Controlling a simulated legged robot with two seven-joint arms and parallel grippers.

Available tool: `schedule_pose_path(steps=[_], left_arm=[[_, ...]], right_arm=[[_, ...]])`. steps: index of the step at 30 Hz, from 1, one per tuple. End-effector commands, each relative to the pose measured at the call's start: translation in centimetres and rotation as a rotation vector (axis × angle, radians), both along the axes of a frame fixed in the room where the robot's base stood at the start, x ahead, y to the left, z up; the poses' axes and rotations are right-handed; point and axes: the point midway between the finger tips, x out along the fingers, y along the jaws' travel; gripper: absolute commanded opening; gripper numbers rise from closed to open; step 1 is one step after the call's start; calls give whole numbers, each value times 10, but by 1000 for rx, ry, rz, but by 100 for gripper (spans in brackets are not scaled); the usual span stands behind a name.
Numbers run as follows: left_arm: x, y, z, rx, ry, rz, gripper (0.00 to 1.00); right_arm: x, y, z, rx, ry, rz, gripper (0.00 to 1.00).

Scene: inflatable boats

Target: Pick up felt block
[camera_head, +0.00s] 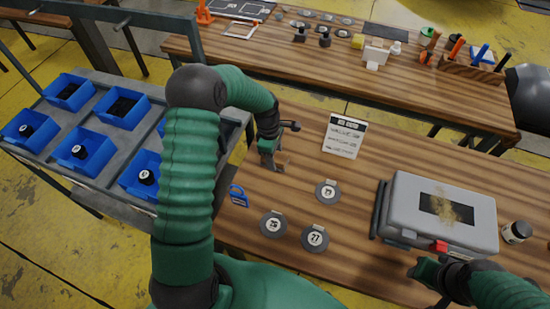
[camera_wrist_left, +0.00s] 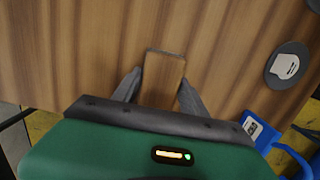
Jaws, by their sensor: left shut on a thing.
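The felt block, a small brown block, shows between the fingers of my left gripper in the left wrist view (camera_wrist_left: 163,78). In the head view the block (camera_head: 284,159) is small and partly hidden by the gripper, on or just above the near wooden table. My left gripper (camera_head: 277,164) is shut on it, with one finger on each side (camera_wrist_left: 160,88). I cannot tell whether the block touches the table. My right gripper (camera_head: 424,270) is at the lower right, in front of the grey case; its fingers are too unclear to read.
The grey case (camera_head: 400,205) and a small jar (camera_head: 516,232) stand on the right. Round grey discs (camera_head: 328,191) lie near the middle, with a printed sheet (camera_head: 344,136) behind. A blue item (camera_head: 239,196) lies at the left edge. Blue bins (camera_head: 122,107) fill the left cart.

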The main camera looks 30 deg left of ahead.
Motion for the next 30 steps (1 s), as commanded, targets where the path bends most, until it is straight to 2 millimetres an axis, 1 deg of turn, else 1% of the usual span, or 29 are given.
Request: schedule_pose_path(steps=[5, 8, 12, 13, 20, 27, 30], left_arm=[[0, 0, 7, 0, 0, -1, 8], [0, 0, 18, 1, -2, -1, 8], [0, 0, 40, 2, -3, -1, 8], [-3, -2, 42, 1, -1, -1, 8], [-50, -30, 45, 1, 2, -2, 8], [-107, -66, 52, 1, 0, -3, 8], [-124, -76, 54, 0, 1, -1, 8]], right_arm=[[0, 0, -1, 0, 0, 0, 36], [0, 0, -2, 0, 0, 0, 36], [0, 0, -3, 0, 0, 0, 36], [0, 0, -3, 0, 0, 0, 36], [0, 0, -9, 0, 0, 0, 36], [0, 0, -13, 0, 0, 0, 36], [0, 0, -14, 0, 0, 0, 36]])
